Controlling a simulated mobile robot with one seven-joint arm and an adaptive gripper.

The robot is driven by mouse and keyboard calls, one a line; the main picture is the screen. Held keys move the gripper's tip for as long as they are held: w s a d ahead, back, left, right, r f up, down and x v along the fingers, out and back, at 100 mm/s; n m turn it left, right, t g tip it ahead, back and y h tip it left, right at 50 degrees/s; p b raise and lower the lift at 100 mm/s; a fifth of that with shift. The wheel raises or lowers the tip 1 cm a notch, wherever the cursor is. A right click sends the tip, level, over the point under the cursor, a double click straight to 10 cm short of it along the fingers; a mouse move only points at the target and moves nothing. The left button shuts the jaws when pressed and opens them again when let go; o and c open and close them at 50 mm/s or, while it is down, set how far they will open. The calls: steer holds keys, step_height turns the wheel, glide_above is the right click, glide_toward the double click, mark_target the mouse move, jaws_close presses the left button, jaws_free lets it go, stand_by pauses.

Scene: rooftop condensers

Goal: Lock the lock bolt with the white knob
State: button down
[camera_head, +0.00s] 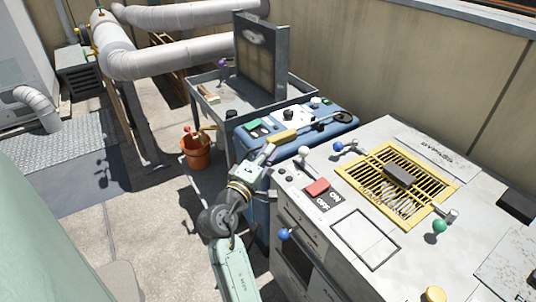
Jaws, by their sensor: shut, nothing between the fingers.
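A white knob (304,152) stands at the back left corner of the pale metal cabinet (285,180). It appears to belong to a lock bolt, but the bolt's bar is too small to make out. My gripper (267,151) is to the left of the white knob, apart from it, near the front edge of the blue unit. Its fingers look shut and empty, though they are small in this view.
On the cabinet are a red switch (317,188), a blue knob (338,146), a green knob (439,226) and a yellow grille (376,193). Another blue knob (284,234) juts from its front. A yellow-handled tool (285,137) lies on the blue unit (342,126). An orange bucket (196,156) stands left.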

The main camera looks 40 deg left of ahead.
mark_target(302, 149)
steer(key=w+p, duration=0.1)
steer(key=w, duration=0.1)
steer(key=w+d+p, duration=0.1)
steer(key=w+d, duration=0.1)
steer(key=w, duration=0.1)
steer(key=shift+w+p, duration=0.3)
steer(key=shift+p, duration=0.1)
steer(key=shift+d+f, duration=0.15)
steer(key=shift+d, duration=0.2)
steer(key=shift+d, duration=0.1)
steer(key=shift+s+d, duration=0.15)
steer(key=shift+d, duration=0.15)
steer(key=d, duration=0.1)
steer(key=s+d, duration=0.1)
steer(key=d, duration=0.1)
steer(key=shift+s+d, duration=0.1)
steer(key=shift+d, duration=0.15)
steer(key=shift+a, duration=0.1)
